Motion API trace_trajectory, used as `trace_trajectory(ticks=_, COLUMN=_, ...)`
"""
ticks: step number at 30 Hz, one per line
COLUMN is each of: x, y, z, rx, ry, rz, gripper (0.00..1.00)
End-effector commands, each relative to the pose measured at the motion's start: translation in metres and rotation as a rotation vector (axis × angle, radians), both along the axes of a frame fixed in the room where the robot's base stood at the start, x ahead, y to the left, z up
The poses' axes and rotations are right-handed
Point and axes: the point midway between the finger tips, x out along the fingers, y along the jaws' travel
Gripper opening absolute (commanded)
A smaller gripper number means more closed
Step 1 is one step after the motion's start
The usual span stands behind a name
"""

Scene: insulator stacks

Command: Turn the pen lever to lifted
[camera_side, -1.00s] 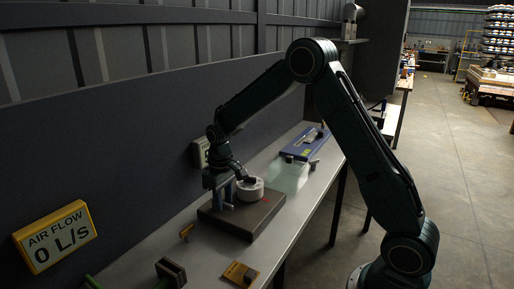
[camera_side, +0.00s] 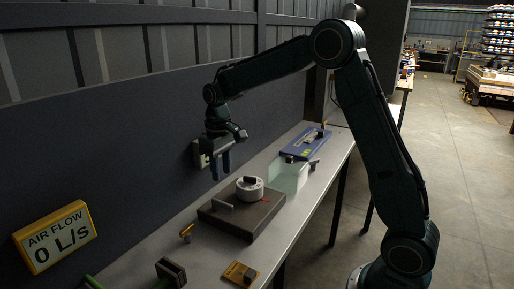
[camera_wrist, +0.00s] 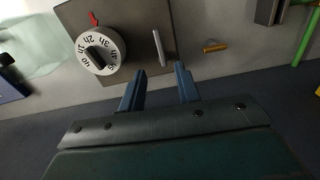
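A flat brown box (camera_side: 240,225) lies on the bench, bearing a white round dial (camera_side: 249,189) with a dark knob. In the wrist view the dial (camera_wrist: 97,51) has hour marks and a red arrow (camera_wrist: 93,18) beside it. A thin grey bar (camera_side: 221,205), probably the pen lever, stands beside the dial; it also shows in the wrist view (camera_wrist: 159,48). I cannot read its position, as no lifted mark is visible. My gripper (camera_side: 220,167) hangs above the box, apart from the bar. In the wrist view its two blue fingers (camera_wrist: 159,82) are apart and empty.
A blue device (camera_side: 305,143) with a clear block (camera_side: 288,178) stands farther back. A small yellow-orange handle (camera_side: 186,232), a dark block (camera_side: 171,272) and a yellow-brown plate (camera_side: 240,274) lie nearer. A yellow sign (camera_side: 54,237) reads AIR FLOW 0 L/s.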

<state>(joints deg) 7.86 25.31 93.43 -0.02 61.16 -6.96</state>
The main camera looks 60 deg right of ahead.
Motion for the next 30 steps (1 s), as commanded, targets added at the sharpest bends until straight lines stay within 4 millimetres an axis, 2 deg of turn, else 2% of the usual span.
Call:
trace_trajectory(ticks=3, x=0.000, y=0.000, z=0.018, rx=0.000, ry=-0.002, rz=0.000, gripper=0.33)
trace_trajectory(ticks=9, x=0.000, y=0.000, z=0.033, rx=0.000, ry=-0.001, rz=0.000, gripper=0.33)
trace_trajectory(ticks=24, x=-0.001, y=0.001, z=0.038, rx=0.000, ry=-0.001, rz=0.000, gripper=0.33)
trace_trajectory(ticks=30, x=-0.012, y=0.005, z=0.049, rx=-0.003, ry=-0.023, rz=0.001, gripper=0.33)
